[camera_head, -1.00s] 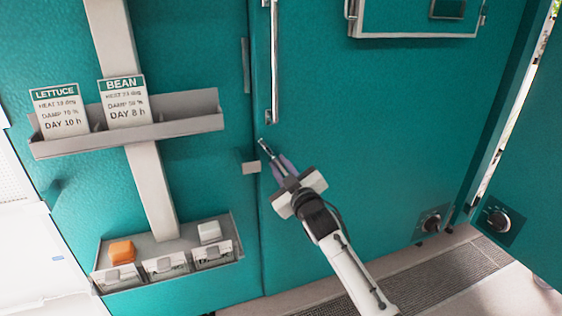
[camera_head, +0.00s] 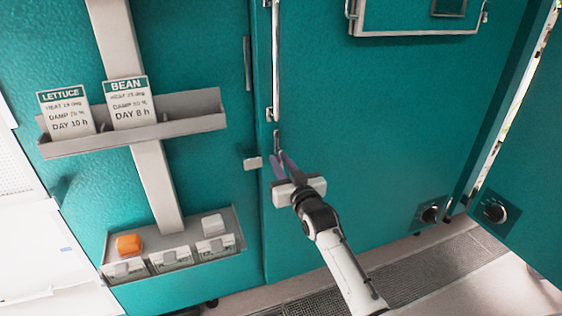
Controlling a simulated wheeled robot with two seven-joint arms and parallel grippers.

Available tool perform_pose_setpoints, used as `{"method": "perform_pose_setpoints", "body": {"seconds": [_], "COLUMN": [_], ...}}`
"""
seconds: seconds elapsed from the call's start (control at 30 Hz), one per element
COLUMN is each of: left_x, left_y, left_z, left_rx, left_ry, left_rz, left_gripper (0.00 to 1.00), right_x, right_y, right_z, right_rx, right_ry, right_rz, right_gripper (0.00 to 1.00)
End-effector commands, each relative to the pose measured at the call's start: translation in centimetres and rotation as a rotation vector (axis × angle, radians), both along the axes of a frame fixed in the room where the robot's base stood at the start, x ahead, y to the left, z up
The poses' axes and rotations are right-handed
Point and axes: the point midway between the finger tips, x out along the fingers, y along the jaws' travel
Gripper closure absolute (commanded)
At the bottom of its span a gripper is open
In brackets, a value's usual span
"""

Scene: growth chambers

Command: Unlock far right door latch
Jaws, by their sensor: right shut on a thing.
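The teal chamber door (camera_head: 370,120) stands in the middle of the head view, with a long vertical handle (camera_head: 275,60) near its left edge. The latch (camera_head: 277,139) is a small metal lever just below that handle, and it points nearly straight up. My right gripper (camera_head: 280,160) comes from below with its purple-grey fingers shut on the latch, hiding its lower part. A pale catch block (camera_head: 252,163) sits beside it at the door's left edge. My left gripper is out of view.
A grey shelf (camera_head: 185,127) holds a LETTUCE card (camera_head: 66,112) and a BEAN card (camera_head: 130,102). Below is a bin rack with an orange block (camera_head: 129,244) and a white block (camera_head: 213,225). Dials (camera_head: 430,213) and another teal door stand at right.

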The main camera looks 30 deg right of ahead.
Motion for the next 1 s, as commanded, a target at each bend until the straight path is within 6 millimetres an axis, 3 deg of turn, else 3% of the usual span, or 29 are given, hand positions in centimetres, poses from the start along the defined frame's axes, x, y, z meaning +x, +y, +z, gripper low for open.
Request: {"method": "perform_pose_setpoints", "body": {"seconds": [0.37,0.4,0.5,0.83,1.0], "left_x": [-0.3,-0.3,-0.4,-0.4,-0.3], "left_y": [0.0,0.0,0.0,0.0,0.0], "left_z": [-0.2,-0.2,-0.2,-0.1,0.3], "left_rx": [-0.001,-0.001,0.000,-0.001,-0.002], "left_ry": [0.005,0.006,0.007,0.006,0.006], "left_rz": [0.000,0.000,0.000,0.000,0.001], "left_gripper": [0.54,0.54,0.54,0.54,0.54], "right_x": [0.0,0.0,0.0,-0.3,-2.5], "right_y": [0.0,0.0,0.0,0.1,0.4], "right_z": [0.0,0.0,0.0,0.0,-0.1], "right_rx": [0.008,0.008,0.007,0.005,0.006], "right_ry": [0.000,0.000,0.000,0.000,0.002], "right_rz": [0.000,0.000,0.000,0.000,0.000], "right_gripper": [1.00,0.80,0.65,0.65,0.65]}}
